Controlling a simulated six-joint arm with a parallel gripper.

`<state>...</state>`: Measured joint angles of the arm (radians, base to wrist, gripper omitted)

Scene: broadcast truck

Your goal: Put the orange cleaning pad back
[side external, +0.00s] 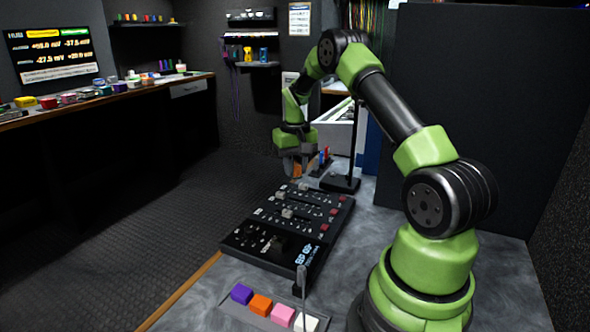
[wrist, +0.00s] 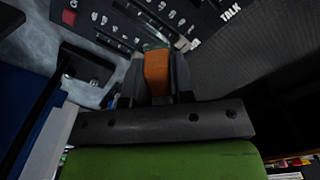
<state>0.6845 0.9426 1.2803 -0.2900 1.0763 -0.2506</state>
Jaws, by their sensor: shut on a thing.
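My gripper (side external: 297,172) is shut on an orange pad (wrist: 157,72), which shows between the two fingers in the wrist view. In the side view it is held beyond the far end of the black control panel (side external: 262,238), mostly hidden by the fingers. Whether the pad touches anything below cannot be told. Another orange block (side external: 260,304) sits in a grey tray (side external: 232,309) at the front, between a purple block (side external: 241,293) and a pink block (side external: 283,315). A white block (side external: 306,322) is at the tray's right, cut by the frame edge.
A thin upright rod (side external: 301,283) stands by the tray. A dark post on a base (side external: 340,183) and small red and blue items (side external: 323,158) are close right of my gripper. The panel has raised knobs. Bare counter (side external: 375,225) lies right of it.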

